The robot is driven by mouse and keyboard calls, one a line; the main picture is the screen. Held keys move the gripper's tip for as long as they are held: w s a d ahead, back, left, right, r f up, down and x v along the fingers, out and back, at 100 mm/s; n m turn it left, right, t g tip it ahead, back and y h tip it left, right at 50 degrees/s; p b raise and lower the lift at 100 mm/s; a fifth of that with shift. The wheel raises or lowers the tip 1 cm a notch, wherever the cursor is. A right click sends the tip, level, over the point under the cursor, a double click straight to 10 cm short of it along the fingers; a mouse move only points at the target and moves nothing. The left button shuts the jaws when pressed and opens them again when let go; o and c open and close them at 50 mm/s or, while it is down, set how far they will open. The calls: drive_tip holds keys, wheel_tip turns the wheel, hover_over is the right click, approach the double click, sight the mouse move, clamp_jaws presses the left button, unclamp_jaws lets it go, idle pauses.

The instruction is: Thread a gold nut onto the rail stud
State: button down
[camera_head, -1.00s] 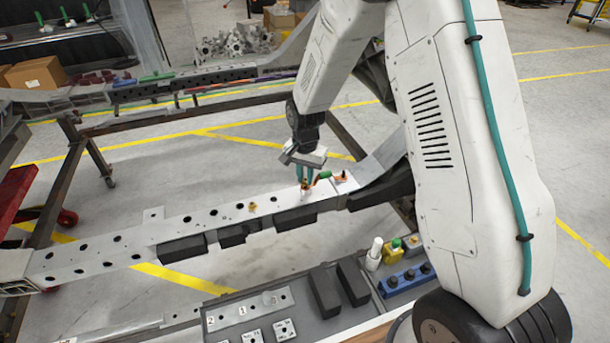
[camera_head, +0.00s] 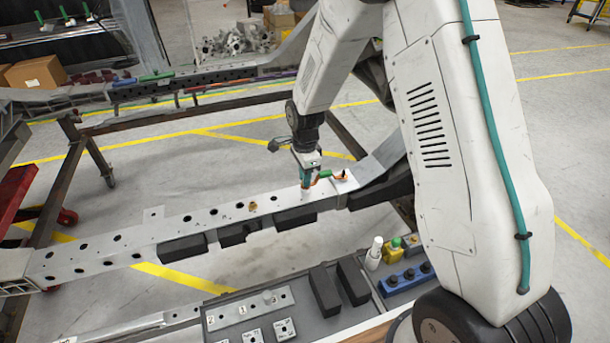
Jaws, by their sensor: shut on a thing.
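The long pale metal rail (camera_head: 185,236) with a row of dark holes runs from lower left to upper right. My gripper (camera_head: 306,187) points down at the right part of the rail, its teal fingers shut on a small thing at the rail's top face. The fingers hide nearly all of it; a gold nut fits the place, but its shape does not show. The stud under the fingers is hidden too. Another small gold piece (camera_head: 253,207) sits on the rail to the left of my gripper. I cannot tell if it is threaded on anything.
An orange lead with a green part (camera_head: 323,175) lies close to the right of my gripper, beside a copper-coloured piece (camera_head: 340,178). Black blocks (camera_head: 295,217) hang along the rail's near side. A grey tray (camera_head: 222,323) with plates and bottles stands in front.

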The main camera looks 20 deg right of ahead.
drive_tip(key=m, duration=0.4)
drive_tip(key=shift+s+f, duration=0.15)
drive_tip(key=shift+f, duration=0.1)
drive_tip(key=shift+m, duration=0.5)
drive_tip(key=m, duration=0.3)
drive_tip(key=shift+f+m, duration=0.1)
drive_tip(key=shift+m, duration=0.2)
drive_tip(key=m, duration=0.3)
drive_tip(key=shift+d, duration=0.1)
drive_tip(key=shift+m, duration=0.4)
